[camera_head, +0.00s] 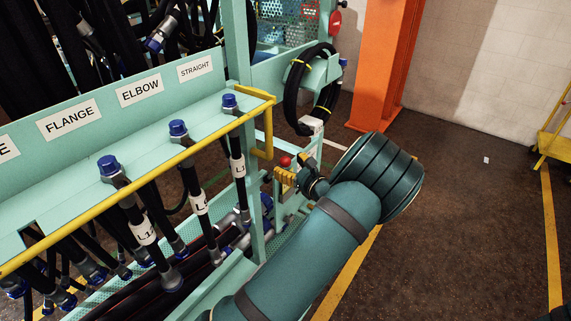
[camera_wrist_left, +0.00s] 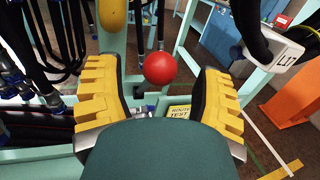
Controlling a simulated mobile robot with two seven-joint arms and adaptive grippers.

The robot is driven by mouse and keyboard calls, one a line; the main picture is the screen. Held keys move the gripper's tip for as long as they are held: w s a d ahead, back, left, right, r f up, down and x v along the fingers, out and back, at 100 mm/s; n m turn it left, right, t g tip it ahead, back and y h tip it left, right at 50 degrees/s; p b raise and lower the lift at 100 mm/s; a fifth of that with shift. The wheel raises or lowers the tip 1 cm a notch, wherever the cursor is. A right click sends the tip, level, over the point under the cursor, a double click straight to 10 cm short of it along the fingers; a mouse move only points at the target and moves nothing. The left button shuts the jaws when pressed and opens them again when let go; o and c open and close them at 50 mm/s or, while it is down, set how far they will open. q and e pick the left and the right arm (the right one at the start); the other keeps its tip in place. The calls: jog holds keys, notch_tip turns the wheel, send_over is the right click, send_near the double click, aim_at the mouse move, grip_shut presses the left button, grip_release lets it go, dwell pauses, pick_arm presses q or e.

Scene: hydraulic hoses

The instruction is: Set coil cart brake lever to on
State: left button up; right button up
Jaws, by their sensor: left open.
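A red ball knob (camera_head: 285,161), which looks like the brake lever's knob, shows beside a teal frame post in the head view. Its shaft is mostly hidden, so the lever's setting cannot be told. In the left wrist view the red knob (camera_wrist_left: 160,68) lies centred ahead, in the gap between two yellow ribbed fingers. My left gripper (camera_head: 285,176) is open at the knob, with clear space on both sides of it. The same gripper fills the lower part of the wrist view (camera_wrist_left: 158,85). I cannot tell whether anything touches. My right gripper is not in view.
A teal rack with a yellow rail (camera_head: 140,185) and several capped black hoses stands at left. A coiled hose (camera_head: 294,92) hangs behind the knob. An orange column (camera_head: 386,65) stands further back. A yellow tag (camera_wrist_left: 180,113) shows below the knob.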

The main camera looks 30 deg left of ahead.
pick_arm(q)
jog(key=shift+x, duration=1.05)
grip_shut()
jog(key=shift+d+f, duration=0.1)
